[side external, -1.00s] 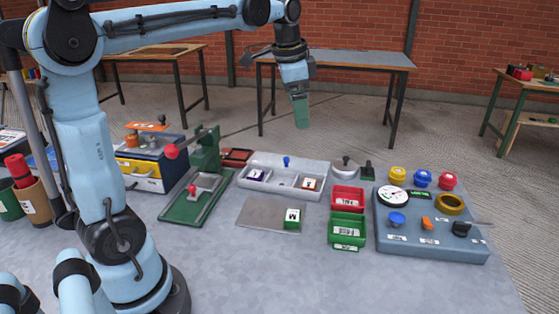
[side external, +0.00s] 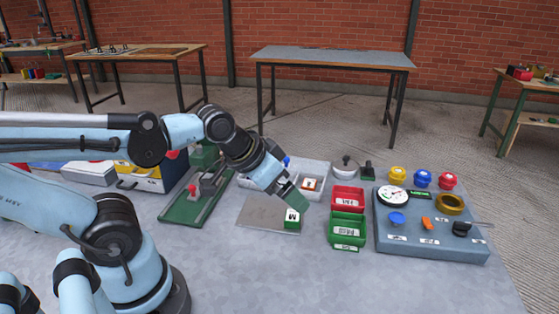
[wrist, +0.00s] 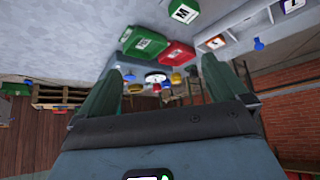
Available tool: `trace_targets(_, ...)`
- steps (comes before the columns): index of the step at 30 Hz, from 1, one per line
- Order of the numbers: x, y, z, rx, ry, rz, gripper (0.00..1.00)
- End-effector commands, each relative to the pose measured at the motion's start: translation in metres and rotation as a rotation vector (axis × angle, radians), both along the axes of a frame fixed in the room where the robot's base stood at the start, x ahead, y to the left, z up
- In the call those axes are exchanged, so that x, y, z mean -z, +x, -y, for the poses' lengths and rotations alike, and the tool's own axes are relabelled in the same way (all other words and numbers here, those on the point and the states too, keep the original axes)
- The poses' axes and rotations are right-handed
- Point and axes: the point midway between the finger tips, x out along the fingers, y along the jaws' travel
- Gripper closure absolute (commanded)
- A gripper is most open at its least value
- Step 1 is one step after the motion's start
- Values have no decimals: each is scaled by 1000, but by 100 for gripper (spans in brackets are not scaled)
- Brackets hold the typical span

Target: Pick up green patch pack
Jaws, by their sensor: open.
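The green patch pack (side external: 292,222) is a small green block with a white label marked M. It rests on the right end of a flat grey plate (side external: 257,214). My gripper (side external: 298,200) is tilted down and to the right, just above and partly in front of the pack in the side view. It appears not to hold it. In the wrist view the pack (wrist: 183,11) lies at the top edge, outside the space between my two spread green fingers (wrist: 161,64), which is empty.
A red bin (side external: 348,197) and a green bin (side external: 347,230) stand right of the pack. A grey divided tray (side external: 318,170) lies behind it. A blue panel (side external: 430,243) with knobs and a gauge stands farther right. The table in front is clear.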

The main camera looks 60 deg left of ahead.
Motion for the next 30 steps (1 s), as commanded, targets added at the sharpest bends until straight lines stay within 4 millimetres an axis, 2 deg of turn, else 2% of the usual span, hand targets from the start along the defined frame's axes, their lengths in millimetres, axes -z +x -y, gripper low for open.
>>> trace_targets(7, 0, 0, 0, 0, 1, -1, 0)
trace_targets(13, 0, 0, 0, 1, 2, -2, 31)
trace_targets(14, 0, 0, 0, 1, 2, -2, 32)
trace_targets(23, -1, 1, -1, 17, 14, -8, 32)
trace_targets(26, -2, 3, -3, 89, 68, -32, 32)
trace_targets(30, -4, 9, -7, 303, 209, -104, 32)
